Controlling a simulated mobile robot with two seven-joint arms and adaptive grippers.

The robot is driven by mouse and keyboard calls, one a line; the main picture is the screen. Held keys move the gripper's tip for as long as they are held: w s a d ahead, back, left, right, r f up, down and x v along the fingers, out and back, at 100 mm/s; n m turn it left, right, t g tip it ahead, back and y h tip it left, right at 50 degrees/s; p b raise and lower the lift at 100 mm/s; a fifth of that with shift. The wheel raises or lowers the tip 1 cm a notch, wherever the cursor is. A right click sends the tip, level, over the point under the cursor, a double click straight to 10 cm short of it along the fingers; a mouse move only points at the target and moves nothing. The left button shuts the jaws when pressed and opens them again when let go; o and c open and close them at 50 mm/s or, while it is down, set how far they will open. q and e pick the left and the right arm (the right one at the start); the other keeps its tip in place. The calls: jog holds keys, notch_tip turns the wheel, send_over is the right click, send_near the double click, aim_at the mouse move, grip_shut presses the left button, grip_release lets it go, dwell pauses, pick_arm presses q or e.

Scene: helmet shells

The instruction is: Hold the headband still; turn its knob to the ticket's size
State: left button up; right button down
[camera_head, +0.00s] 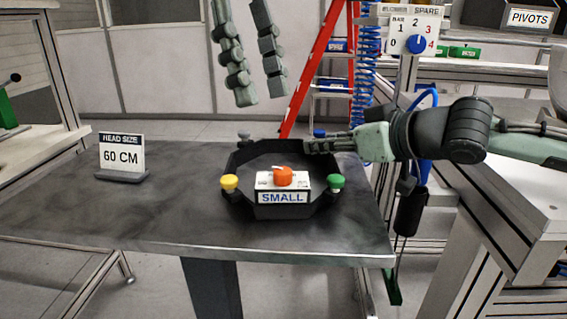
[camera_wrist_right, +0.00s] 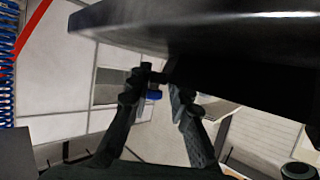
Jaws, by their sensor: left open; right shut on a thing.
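The headband (camera_head: 237,163) is a black many-sided ring on the dark table. An orange knob (camera_head: 283,177) sits on its white front block, above a label reading SMALL (camera_head: 282,198). The ticket (camera_head: 122,153) stands at the left of the table and reads HEAD SIZE 60 CM. My right gripper (camera_head: 312,147) is shut on the headband's rim at the back right. In the right wrist view its fingers (camera_wrist_right: 165,85) reach up to a dark band, and the exact contact is hard to make out. My left gripper (camera_head: 260,100) is open and empty, pointing down above and behind the headband.
Yellow (camera_head: 229,182), green (camera_head: 336,182), blue (camera_head: 320,133) and grey (camera_head: 244,135) caps stand around the headband. The table (camera_head: 130,220) is clear between ticket and headband. A numbered dial plate (camera_head: 414,32) with a blue knob stands behind at the right. A red ladder (camera_head: 318,65) is behind.

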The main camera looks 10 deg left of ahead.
aim_at(282, 169)
pick_arm(q)
notch_tip(282, 169, up, 2)
jog(key=s+d+n+t+y, duration=0.2)
jog(key=d+n+y, duration=0.1)
jog(key=n, duration=1.8)
notch_tip(282, 169, down, 11)
jog(key=shift+a+f, duration=0.1)
jog(key=shift+c, duration=0.2)
grip_shut()
